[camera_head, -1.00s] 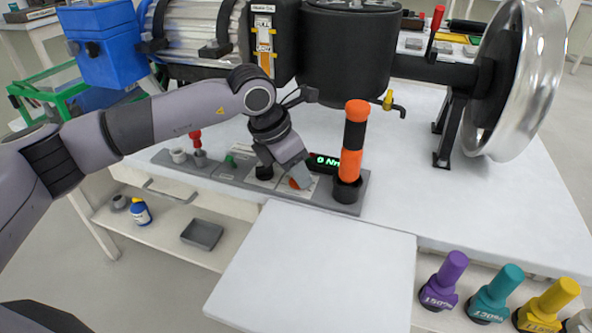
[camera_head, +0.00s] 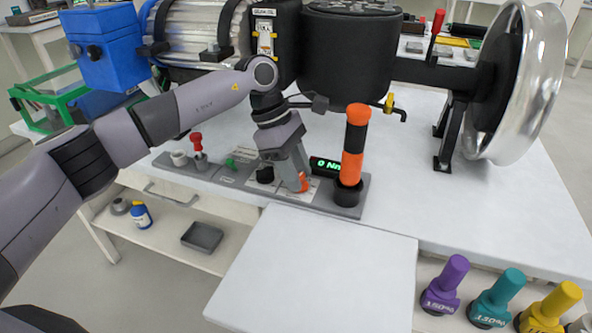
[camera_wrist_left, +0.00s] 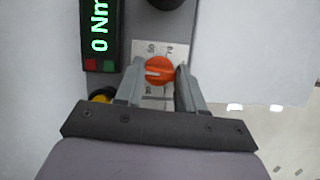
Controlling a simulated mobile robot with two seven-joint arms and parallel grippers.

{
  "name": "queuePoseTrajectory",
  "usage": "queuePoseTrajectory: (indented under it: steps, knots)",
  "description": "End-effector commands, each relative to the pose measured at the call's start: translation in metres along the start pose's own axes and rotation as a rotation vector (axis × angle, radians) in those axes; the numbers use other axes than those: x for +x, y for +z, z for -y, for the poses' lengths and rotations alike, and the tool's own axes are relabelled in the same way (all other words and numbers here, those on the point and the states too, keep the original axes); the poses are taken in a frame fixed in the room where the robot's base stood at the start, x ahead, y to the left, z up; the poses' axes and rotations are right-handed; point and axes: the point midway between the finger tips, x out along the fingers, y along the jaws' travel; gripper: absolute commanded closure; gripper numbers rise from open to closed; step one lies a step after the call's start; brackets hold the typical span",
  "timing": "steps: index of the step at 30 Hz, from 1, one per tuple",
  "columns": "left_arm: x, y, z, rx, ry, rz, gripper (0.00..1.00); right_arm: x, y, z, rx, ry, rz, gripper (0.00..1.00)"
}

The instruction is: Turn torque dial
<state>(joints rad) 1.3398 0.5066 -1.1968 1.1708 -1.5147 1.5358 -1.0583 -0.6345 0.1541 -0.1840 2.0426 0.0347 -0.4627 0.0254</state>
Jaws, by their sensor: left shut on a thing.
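The torque dial is an orange round knob with a pale pointer mark, on a white scale plate. In the left wrist view the dial (camera_wrist_left: 159,71) sits between the two fingers of my left gripper (camera_wrist_left: 160,82), which are closed on its sides. Its pointer is toward the left of that view. In the head view the dial (camera_head: 304,182) shows as a small orange patch beside the fingertips of my left gripper (camera_head: 298,184). A display (camera_head: 326,166) next to the dial reads "0 Nm" in green; it also shows in the left wrist view (camera_wrist_left: 99,30). My right gripper is not seen.
An orange-and-black torque tool (camera_head: 354,145) stands upright in a holder right of the dial. A red-topped piece (camera_head: 197,142) stands on the grey panel's left. A large black drum (camera_head: 348,50) and a silver wheel (camera_head: 515,85) stand behind. The white front board (camera_head: 315,265) is clear.

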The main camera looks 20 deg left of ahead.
Motion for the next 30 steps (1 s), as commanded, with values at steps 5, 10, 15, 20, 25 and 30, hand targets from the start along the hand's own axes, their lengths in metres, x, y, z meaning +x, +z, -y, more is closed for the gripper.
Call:
queuePoseTrajectory:
  steps: [5,10,15,20,25,30]
  knots:
    - [-0.0018,0.0015,-0.0020,0.123,-0.046,0.002,0.92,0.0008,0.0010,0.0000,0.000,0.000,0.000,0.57]
    - [-0.0016,0.0014,-0.0024,0.208,-0.082,0.001,0.92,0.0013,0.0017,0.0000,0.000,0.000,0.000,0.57]
    - [-0.0015,0.0015,-0.0026,0.263,-0.104,0.000,0.92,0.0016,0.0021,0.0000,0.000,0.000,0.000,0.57]
    - [-0.0018,0.0014,-0.0028,0.288,-0.113,-0.001,0.92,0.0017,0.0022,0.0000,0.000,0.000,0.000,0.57]
    - [-0.0020,0.0013,-0.0029,0.294,-0.115,-0.001,0.92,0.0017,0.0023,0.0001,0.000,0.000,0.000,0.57]
    - [-0.0020,0.0012,-0.0029,0.293,-0.115,-0.002,0.92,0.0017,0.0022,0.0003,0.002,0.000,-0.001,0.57]
